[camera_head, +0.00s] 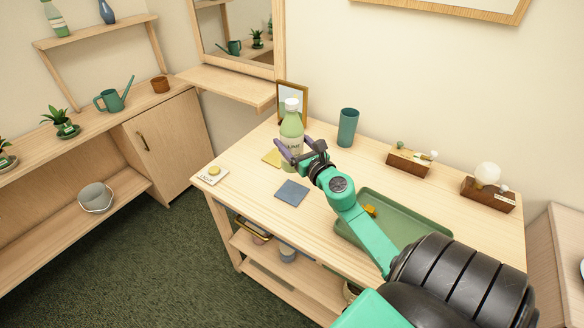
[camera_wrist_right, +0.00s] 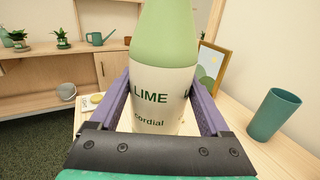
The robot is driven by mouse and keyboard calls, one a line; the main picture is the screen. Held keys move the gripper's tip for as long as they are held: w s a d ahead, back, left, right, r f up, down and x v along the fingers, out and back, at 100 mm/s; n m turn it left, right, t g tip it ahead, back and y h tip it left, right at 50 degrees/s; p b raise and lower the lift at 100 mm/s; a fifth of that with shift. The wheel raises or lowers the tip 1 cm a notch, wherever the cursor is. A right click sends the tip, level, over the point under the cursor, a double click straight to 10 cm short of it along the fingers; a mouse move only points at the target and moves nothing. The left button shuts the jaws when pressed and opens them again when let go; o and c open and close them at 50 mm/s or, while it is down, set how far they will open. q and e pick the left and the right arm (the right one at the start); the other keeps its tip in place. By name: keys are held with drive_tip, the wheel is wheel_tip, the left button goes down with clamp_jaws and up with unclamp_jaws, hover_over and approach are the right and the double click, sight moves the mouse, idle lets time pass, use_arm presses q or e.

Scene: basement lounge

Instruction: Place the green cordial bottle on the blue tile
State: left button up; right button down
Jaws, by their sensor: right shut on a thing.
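The green cordial bottle (camera_head: 291,128) has a white cap and a pale label. It stands upright near the back left of the table, beside a yellow tile (camera_head: 272,158). In the right wrist view the bottle (camera_wrist_right: 165,45) fills the middle, and its label reads "LIME cordial". My right gripper (camera_head: 291,152) is shut on the bottle, with a finger on each side of the label. Whether the bottle's base touches the table is hard to tell. The blue tile (camera_head: 291,193) lies bare on the table, in front of the bottle. My left gripper is not in view.
On the wooden table (camera_head: 235,190) stand a teal cup (camera_head: 347,127), a picture frame (camera_head: 300,97), a green tray (camera_head: 420,222) and two wooden blocks with round tops. A white card (camera_head: 211,176) with a yellow disc lies at the left corner. My right arm passes over the tray.

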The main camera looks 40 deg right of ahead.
wheel_tip(320, 180, down, 8)
drive_tip(key=b, duration=0.4)
drive_tip(key=shift+w+r, duration=0.1)
drive_tip(key=shift+r, duration=0.1)
wheel_tip(320, 180, down, 4)
drive_tip(key=shift+r+b, duration=0.1)
drive_tip(key=shift+b, duration=1.15)
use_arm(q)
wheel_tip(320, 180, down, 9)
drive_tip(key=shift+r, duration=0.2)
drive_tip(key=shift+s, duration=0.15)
use_arm(e)
unclamp_jaws()
use_arm(q)
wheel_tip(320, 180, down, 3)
drive_tip(key=b, duration=0.3)
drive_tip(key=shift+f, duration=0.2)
use_arm(e)
drive_tip(key=s+a, duration=0.2)
drive_tip(key=s, duration=1)
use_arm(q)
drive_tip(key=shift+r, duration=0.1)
use_arm(e)
drive_tip(key=shift+r, duration=0.1)
